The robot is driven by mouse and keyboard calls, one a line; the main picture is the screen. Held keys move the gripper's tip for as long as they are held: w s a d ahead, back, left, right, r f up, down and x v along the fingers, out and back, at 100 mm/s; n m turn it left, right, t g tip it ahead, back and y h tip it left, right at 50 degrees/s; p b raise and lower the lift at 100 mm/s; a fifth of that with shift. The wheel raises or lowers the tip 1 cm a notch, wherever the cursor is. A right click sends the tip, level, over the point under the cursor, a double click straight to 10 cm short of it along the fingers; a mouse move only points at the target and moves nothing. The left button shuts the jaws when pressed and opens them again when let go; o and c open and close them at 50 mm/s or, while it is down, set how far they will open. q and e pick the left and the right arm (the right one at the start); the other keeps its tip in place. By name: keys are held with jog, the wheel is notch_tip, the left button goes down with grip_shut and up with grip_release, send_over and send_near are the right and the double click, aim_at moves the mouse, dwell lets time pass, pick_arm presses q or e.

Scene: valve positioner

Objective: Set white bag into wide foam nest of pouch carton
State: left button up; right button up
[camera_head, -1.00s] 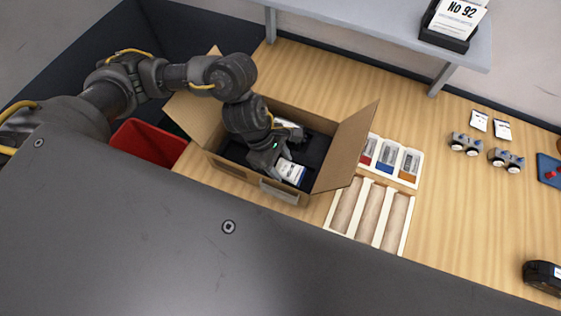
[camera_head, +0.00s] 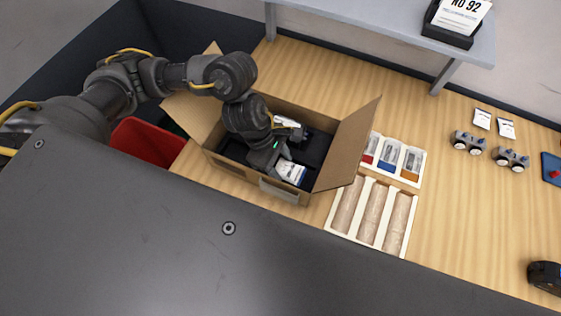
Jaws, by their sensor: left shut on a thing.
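The open carton (camera_head: 238,171) stands on the bench with its side flaps spread and black foam (camera_head: 314,150) inside. My left gripper (camera_head: 279,168) reaches down into the carton and is shut on the white bag (camera_head: 291,172), which is at the near side of the foam. The bag has a blue mark on its face. I cannot tell whether it rests in a nest, because the gripper and the near wall hide its lower part. Another white and grey item (camera_head: 286,122) shows at the far side, partly behind my arm. My right gripper is not in view.
A red bin (camera_head: 147,143) is left of the carton. A white tray with coloured packs (camera_head: 397,158) and a tray with brown rolls (camera_head: 372,212) are to its right. Grey valve parts (camera_head: 467,142) and small white bags (camera_head: 482,119) lie farther right. A shelf overhangs the back.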

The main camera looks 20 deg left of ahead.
pick_arm(q)
jog(key=shift+b, duration=0.3)
dwell(0.5)
jog(key=shift+s+f+b, duration=0.15)
jog(key=shift+f+b, duration=0.3)
jog(key=shift+b, duration=0.05)
jog(key=o, duration=0.7)
jog(key=shift+c, duration=0.2)
jog(key=o, duration=0.4)
jog(key=shift+s+f, duration=0.1)
jog(key=shift+s, duration=0.1)
jog(key=p+v, duration=0.1)
jog(key=v, duration=0.2)
jog(key=p+v, duration=0.1)
jog(key=v, duration=0.2)
jog(key=p+v, duration=0.2)
jog(key=shift+w+r, duration=0.4)
jog(key=shift+a, duration=0.1)
